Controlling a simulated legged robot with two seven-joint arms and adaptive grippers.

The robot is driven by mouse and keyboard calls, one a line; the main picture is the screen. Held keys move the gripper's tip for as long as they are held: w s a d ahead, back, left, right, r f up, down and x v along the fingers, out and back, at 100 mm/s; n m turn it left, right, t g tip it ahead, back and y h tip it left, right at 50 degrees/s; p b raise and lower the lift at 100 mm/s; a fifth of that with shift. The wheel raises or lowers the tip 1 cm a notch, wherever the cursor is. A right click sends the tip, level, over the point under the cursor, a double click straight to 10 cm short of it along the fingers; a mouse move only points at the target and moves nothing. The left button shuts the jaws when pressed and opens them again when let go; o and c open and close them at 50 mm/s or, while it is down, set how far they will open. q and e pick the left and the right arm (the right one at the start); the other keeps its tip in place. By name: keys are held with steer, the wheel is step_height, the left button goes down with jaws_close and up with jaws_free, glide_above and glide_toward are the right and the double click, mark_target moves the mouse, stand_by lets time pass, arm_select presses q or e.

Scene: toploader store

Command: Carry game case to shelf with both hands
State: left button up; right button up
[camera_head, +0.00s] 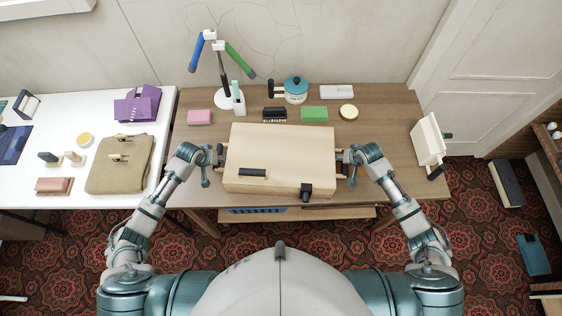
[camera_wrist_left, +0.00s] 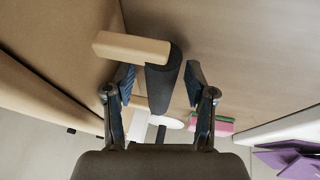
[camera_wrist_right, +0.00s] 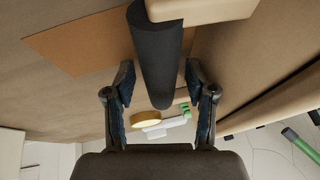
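The game case (camera_head: 280,155), a light wooden box with dark latches on its front, lies flat on the wooden table (camera_head: 385,110). A dark handle sticks out at each side. My left gripper (camera_head: 217,157) is at the case's left side. In the left wrist view its fingers are open on either side of the black handle (camera_wrist_left: 163,80), with gaps visible. My right gripper (camera_head: 344,160) is at the right side. In the right wrist view its open fingers straddle the other black handle (camera_wrist_right: 155,60), with gaps visible. Neither grip looks closed.
Behind the case stand a lamp (camera_head: 222,75), a teal pot (camera_head: 296,88), pink (camera_head: 199,117) and green (camera_head: 314,114) blocks. A cream case (camera_head: 428,142) stands at the table's right end. A low wooden shelf (camera_head: 340,213) shows beneath; another shelf (camera_head: 550,145) is far right. Patterned carpet lies in front.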

arm_select(q)
jaws_close()
arm_select(e)
steer(key=shift+d, duration=0.1)
jaws_close()
arm_select(q)
steer(key=shift+w+r, duration=0.1)
steer(key=shift+r, duration=0.05)
arm_select(e)
steer(key=shift+r, duration=0.1)
